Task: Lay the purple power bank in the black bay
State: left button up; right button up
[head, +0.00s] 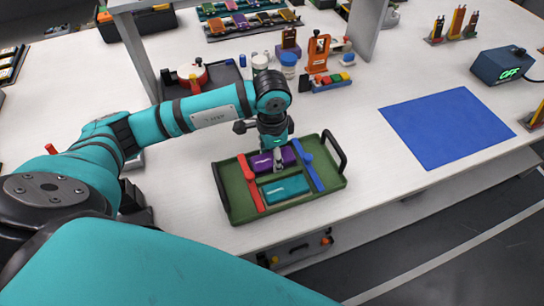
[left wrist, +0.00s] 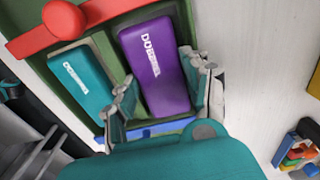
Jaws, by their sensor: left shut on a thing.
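The purple power bank (head: 262,161) lies in the green tray (head: 236,212), at its far side in the head view. My left gripper (head: 279,160) reaches down over it from above. In the left wrist view the purple power bank (left wrist: 153,62) sits between the two fingers of my left gripper (left wrist: 163,92), which is shut on it. It still appears down inside the tray; I cannot tell whether it touches the floor. A teal power bank (head: 285,188) lies beside it. I cannot make out the black bay for certain. My right gripper is not in view.
A red strip (head: 251,184) and a blue strip (head: 309,165) flank the power banks in the tray. Black handles rise at its ends. Behind stand small jars (head: 288,64) and an orange stand (head: 318,52). A blue mat (head: 445,125) lies bare at right.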

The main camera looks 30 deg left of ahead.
pick_arm(q)
jog(key=shift+s+f, duration=0.2)
jog(key=shift+f, duration=0.25)
jog(key=shift+s+f, duration=0.2)
jog(key=shift+f, duration=0.25)
jog(key=shift+c, duration=0.5)
jog(key=o, duration=1.3)
jog(key=shift+d, duration=0.1)
jog(key=shift+o, duration=0.4)
jog(key=shift+w, duration=0.25)
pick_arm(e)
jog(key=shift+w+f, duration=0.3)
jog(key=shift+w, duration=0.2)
pick_arm(q)
jog(key=shift+a, duration=0.2)
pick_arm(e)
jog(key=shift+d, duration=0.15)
pick_arm(q)
jog(key=shift+w+r, duration=0.1)
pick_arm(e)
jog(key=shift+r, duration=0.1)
